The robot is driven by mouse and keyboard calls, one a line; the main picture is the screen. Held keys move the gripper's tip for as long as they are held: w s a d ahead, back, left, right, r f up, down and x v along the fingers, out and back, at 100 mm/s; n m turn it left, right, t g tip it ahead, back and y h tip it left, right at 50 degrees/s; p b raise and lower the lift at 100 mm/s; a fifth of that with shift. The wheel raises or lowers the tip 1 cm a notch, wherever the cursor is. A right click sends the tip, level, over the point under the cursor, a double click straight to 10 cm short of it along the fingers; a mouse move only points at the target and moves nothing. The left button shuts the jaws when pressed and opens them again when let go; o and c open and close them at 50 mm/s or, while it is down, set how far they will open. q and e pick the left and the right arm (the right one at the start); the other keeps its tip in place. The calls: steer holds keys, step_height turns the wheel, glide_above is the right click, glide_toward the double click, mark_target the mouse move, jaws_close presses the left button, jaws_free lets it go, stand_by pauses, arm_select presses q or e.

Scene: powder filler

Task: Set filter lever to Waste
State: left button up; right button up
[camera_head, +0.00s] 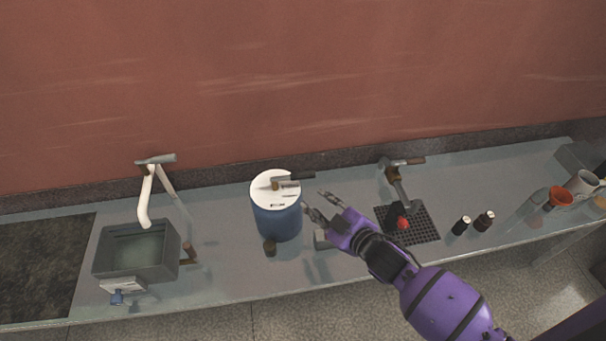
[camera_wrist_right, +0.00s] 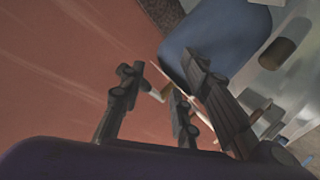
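The filter is a blue cylinder (camera_head: 277,222) with a white top, standing on the counter in the middle of the head view. A grey and brown lever (camera_head: 284,183) lies across its top, with its dark handle end (camera_head: 302,176) pointing right. The markings on the top are too small to read. My right gripper (camera_head: 318,203) is just right of the filter, with its fingers spread and nothing between them. In the right wrist view the blue body (camera_wrist_right: 215,40) shows behind the spread fingers (camera_wrist_right: 165,80). My left gripper is out of view.
A sink-like grey basin (camera_head: 137,252) with a white spout is at left. The red wall stands behind.

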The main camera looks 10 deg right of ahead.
mark_target(307, 178)
steer(key=w+a+r+n, duration=0.1)
steer(key=w+n, duration=0.1)
steer(key=n, duration=0.1)
steer(key=w+a+n+t, duration=0.1)
steer(key=w+n, duration=0.2)
steer(key=n, duration=0.1)
steer(key=w+a+r+n, duration=0.1)
steer(key=w+n, duration=0.2)
steer(key=shift+w+a+r+t+y, duration=0.1)
steer(key=shift+a+r+t+y, duration=0.15)
steer(key=shift+r+t+y, duration=0.15)
steer(key=shift+c, duration=0.2)
jaws_close()
